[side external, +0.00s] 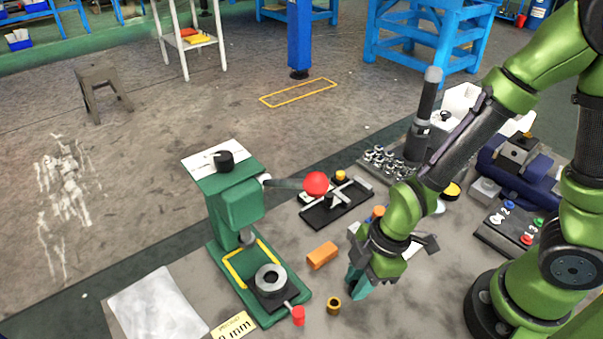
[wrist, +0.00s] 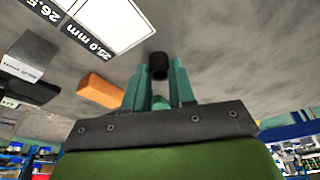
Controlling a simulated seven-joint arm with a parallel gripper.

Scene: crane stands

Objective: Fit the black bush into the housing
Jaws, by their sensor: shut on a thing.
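The black bush (wrist: 158,66) shows in the wrist view as a short dark cylinder between the teal fingertips of my gripper (wrist: 158,76), which is shut on it. In the side view my gripper (side external: 357,284) points down over the table, and its fingers hide the bush. The housing appears to be the grey metal ring (side external: 270,277) on the dark block of the green press (side external: 238,225), left of my gripper and apart from it. How high the bush is above the table is hard to tell.
An orange block (side external: 322,255) and a brass bush (side external: 333,305) lie between my gripper and the press. The press lever with its red ball (side external: 316,183) sticks out rightward. A small red-ended handle (side external: 298,315) juts from the fixture. A black tray (side external: 337,204) stands behind.

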